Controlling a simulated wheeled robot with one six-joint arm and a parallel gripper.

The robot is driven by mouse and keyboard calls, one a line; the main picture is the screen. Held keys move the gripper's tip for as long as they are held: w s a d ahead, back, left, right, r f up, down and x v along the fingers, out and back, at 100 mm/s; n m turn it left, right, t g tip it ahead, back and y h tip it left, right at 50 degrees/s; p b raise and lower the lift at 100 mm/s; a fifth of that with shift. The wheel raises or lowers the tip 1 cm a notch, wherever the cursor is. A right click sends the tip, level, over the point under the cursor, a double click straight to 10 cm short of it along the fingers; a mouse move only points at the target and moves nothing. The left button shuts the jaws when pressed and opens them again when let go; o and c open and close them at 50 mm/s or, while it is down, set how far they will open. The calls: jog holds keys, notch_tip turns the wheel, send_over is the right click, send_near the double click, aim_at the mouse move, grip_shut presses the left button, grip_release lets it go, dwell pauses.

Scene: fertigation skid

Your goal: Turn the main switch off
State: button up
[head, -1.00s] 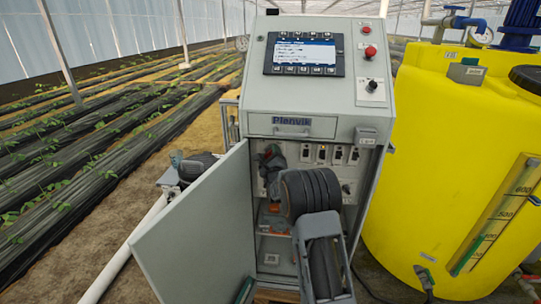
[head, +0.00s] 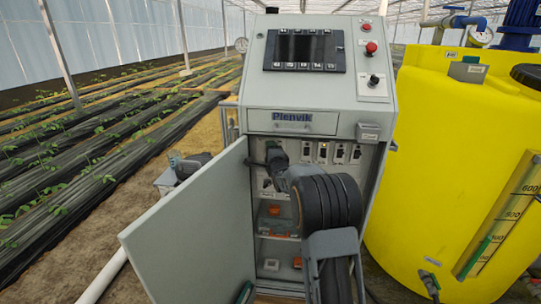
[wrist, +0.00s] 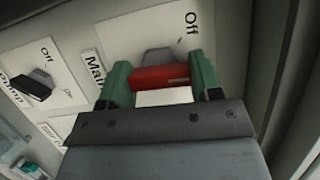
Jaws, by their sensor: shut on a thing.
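The main switch's red handle (wrist: 160,76) lies between the green fingers of my gripper (wrist: 162,80) in the wrist view. The gripper is shut on it. Part of a grey switch body (wrist: 157,56) shows behind the handle. An "Off" mark (wrist: 191,22) is on the white plate beside it, and a "Main" label (wrist: 94,66) is to the left. In the head view my gripper (head: 276,156) is inside the open cabinet at upper left. There my arm and gripper hide the switch. The cabinet's display (head: 306,50) is dark.
The cabinet door (head: 197,230) stands open at the left. A black pump switch (wrist: 34,84) is beside the main switch. More switches (head: 339,153) line the panel to the right. A yellow tank (head: 455,170) stands right of the cabinet.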

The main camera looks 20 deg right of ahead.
jog(key=n+g, duration=0.2)
jog(key=n, duration=0.2)
jog(key=shift+n, duration=0.4)
jog(key=shift+n+g+h+b, duration=0.5)
jog(key=shift+n+b, duration=0.45)
jog(key=shift+n, duration=0.05)
jog(key=shift+n+b, duration=0.4)
jog(key=shift+b, duration=0.4)
jog(key=shift+g+b, duration=0.3)
jog(key=o, duration=0.9)
jog(key=shift+o, duration=0.2)
jog(key=v, duration=1.3)
jog(key=shift+s+a, duration=0.2)
jog(key=shift+s, duration=0.15)
jog(key=shift+n, duration=0.4)
